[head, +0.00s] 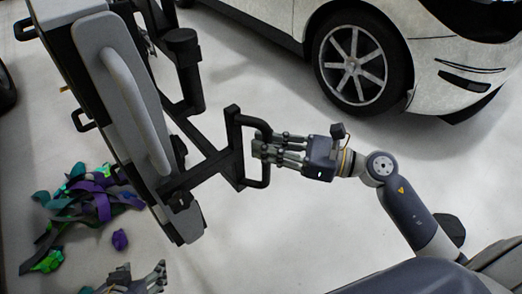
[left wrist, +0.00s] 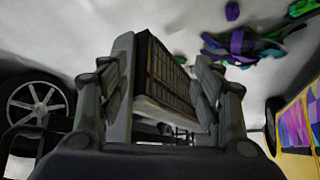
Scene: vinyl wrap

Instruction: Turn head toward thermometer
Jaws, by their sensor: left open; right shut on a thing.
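No thermometer can be made out in either view. My right gripper (head: 262,148) is a grey hand with its fingers closed around the upright black handle (head: 237,140) of a black frame. The frame carries a large grey and black panel unit (head: 105,105) with a curved grey grip, tilted at the left of the head view. My left gripper (head: 140,278) is open at the bottom left edge of the head view, partly cut off. In the left wrist view its fingers (left wrist: 165,100) stand apart, with the panel unit's gridded face (left wrist: 165,75) visible beyond them.
A white car (head: 410,50) with a spoked wheel (head: 352,65) stands at the back right. Purple, green and dark scraps (head: 85,205) lie on the pale floor at the left. A colourful patterned panel (left wrist: 300,120) shows at the right of the left wrist view.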

